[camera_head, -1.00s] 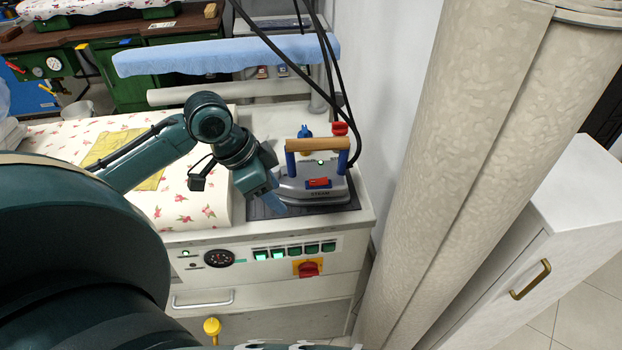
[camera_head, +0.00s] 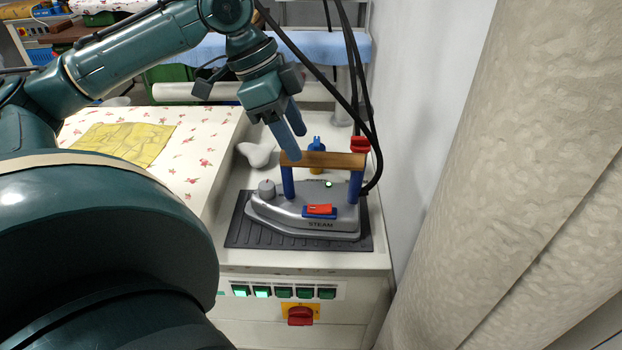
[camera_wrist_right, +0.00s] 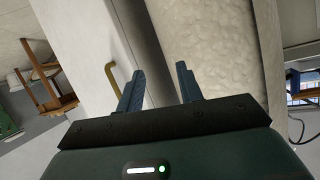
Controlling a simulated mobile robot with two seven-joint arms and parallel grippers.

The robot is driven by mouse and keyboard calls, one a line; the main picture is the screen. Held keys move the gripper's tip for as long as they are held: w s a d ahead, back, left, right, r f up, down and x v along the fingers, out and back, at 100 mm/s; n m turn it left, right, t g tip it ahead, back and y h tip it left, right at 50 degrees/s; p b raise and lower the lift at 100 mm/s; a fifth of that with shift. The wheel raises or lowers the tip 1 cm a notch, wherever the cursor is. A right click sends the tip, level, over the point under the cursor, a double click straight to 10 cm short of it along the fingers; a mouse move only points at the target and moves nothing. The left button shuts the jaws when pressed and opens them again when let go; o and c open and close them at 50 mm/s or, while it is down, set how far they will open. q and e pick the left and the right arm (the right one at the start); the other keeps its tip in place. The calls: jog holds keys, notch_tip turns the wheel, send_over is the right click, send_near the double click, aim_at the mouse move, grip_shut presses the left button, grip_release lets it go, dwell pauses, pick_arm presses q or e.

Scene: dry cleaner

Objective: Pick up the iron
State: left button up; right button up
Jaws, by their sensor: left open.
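The iron (camera_head: 306,211) is grey with a wooden handle (camera_head: 325,160) on blue posts. It rests flat on a dark ribbed mat (camera_head: 243,233) on the white ironing station. My left gripper (camera_head: 289,140) is open and empty, its blue fingers pointing down just above the left end of the handle. I cannot tell whether a finger touches the handle. My right gripper (camera_wrist_right: 158,84) shows in the right wrist view, open with nothing between its fingers, away from the iron.
Black cables hang down by the iron's right side. A flowered padded board (camera_head: 200,155) with a yellow cloth (camera_head: 125,143) lies to the left. A grey-white rounded object (camera_head: 256,154) sits behind the iron. A wall and beige column (camera_head: 480,200) stand to the right.

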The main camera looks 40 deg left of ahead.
aim_at(314, 162)
pick_arm(q)
jog(key=shift+w+d+f, duration=0.2)
jog(key=shift+d+f, duration=0.05)
jog(key=shift+f, duration=0.35)
jog(key=x, duration=0.2)
jog(key=d+x, duration=0.1)
jog(key=x, duration=0.1)
jog(key=shift+p, duration=0.35)
jog(key=shift+w+d+f, duration=0.15)
jog(key=shift+f, duration=0.3)
grip_shut()
jog(key=shift+w+r, duration=0.1)
jog(key=shift+r, duration=0.15)
